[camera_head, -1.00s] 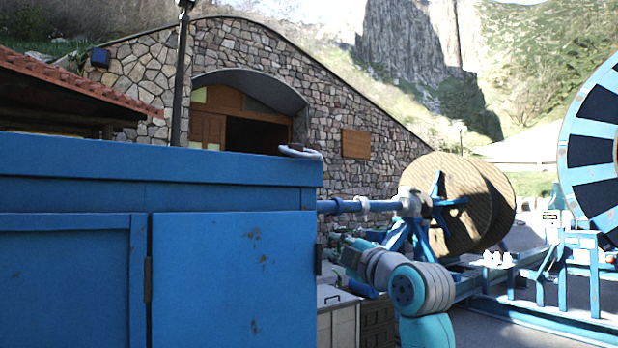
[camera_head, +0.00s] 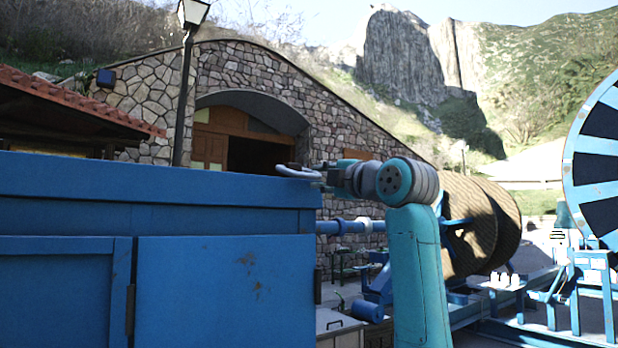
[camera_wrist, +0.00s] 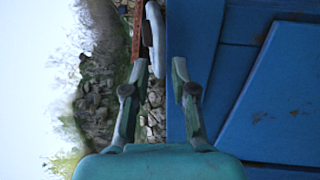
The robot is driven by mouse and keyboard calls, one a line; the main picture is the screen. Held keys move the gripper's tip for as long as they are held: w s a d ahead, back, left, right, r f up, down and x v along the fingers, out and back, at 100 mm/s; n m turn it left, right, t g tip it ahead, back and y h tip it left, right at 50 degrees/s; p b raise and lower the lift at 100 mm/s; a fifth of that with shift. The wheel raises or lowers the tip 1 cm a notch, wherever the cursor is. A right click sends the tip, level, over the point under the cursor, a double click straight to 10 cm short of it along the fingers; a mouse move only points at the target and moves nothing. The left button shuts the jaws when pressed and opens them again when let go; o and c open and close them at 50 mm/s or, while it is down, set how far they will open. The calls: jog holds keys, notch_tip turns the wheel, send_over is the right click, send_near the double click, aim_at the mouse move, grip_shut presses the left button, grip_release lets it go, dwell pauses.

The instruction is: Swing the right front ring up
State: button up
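A pale grey ring (camera_head: 298,172) lies at the top right edge of the big blue cabinet (camera_head: 170,200), its curved part reaching over the top. In the wrist view the ring (camera_wrist: 154,38) shows as a pale curved bar beside the blue surface, just ahead of my left fingertip. My gripper (camera_head: 326,177) is level with the ring, just to its right in the head view. In the wrist view my gripper (camera_wrist: 160,62) is open, with nothing held between its two fingers. I cannot tell whether a finger touches the ring.
A blue horizontal shaft (camera_head: 340,227) runs from behind the cabinet toward a brown cable reel (camera_head: 490,225). A large blue wheel (camera_head: 595,165) stands at the far right. A stone building (camera_head: 260,75) and a lamp post (camera_head: 186,100) are behind. Open air lies above the cabinet.

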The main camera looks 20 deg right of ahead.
aim_at(310, 176)
jog(key=shift+x, duration=2.65)
grip_shut()
